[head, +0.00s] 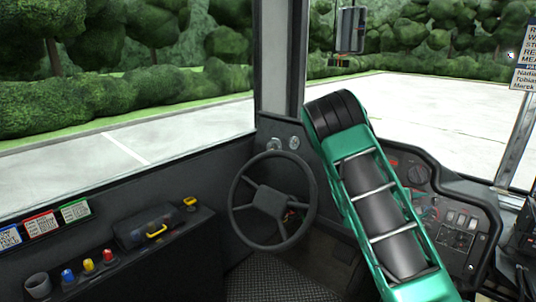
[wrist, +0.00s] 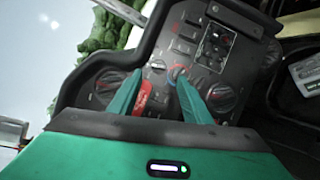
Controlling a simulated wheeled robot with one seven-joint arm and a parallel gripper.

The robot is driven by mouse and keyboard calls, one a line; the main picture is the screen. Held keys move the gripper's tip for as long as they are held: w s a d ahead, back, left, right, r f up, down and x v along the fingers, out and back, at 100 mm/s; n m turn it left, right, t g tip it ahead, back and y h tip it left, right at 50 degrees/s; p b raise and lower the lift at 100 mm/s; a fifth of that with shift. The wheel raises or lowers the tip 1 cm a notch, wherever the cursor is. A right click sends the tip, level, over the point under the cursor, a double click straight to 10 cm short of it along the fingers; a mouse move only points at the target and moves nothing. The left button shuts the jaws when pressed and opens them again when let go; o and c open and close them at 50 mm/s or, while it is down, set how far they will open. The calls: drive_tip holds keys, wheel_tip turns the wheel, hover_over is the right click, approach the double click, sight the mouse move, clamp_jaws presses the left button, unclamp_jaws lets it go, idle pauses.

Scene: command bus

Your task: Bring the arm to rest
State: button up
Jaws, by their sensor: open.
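My green arm reaches up across the right half of the head view, in front of the dashboard (head: 455,215). The arm hides my gripper in that view. In the wrist view my gripper (wrist: 158,75) has its two green fingers apart, pointing at the dark control panel (wrist: 200,55). The space between the fingertips appears empty. A red part (wrist: 143,98) shows beside the left finger, and a knob with a red and blue ring (wrist: 178,74) shows near the right fingertip. Whether the fingers touch the panel I cannot tell.
The steering wheel (head: 272,201) stands left of my arm. A side ledge (head: 190,226) holds a dark case (head: 147,227), a cup (head: 38,285) and several coloured knobs. A mirror (head: 350,30) hangs above the arm. A windscreen pillar (head: 273,60) stands behind the wheel.

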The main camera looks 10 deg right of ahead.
drive_tip(key=s+a+m+g+y, duration=0.25)
drive_tip(key=s+m, duration=0.25)
drive_tip(key=s, duration=0.3)
drive_tip(key=s+a+m+g+y, duration=0.2)
drive_tip(key=s+m+y, duration=0.2)
drive_tip(key=s, duration=0.4)
drive_tip(key=s+a+r+m+y, duration=0.2)
drive_tip(key=s+a+r+y, duration=0.1)
drive_tip(key=s+a, duration=0.6)
drive_tip(key=s+a+r+m+y, duration=0.2)
drive_tip(key=s+a+r+y, duration=0.2)
drive_tip(key=s+a, duration=0.5)
drive_tip(key=a+y, duration=0.1)
drive_tip(key=a, duration=0.2)
drive_tip(key=shift+s+a+r+m, duration=0.15)
drive_tip(key=shift+a+r+m, duration=0.05)
drive_tip(key=shift+a+m, duration=0.1)
drive_tip(key=shift+t+y, duration=0.25)
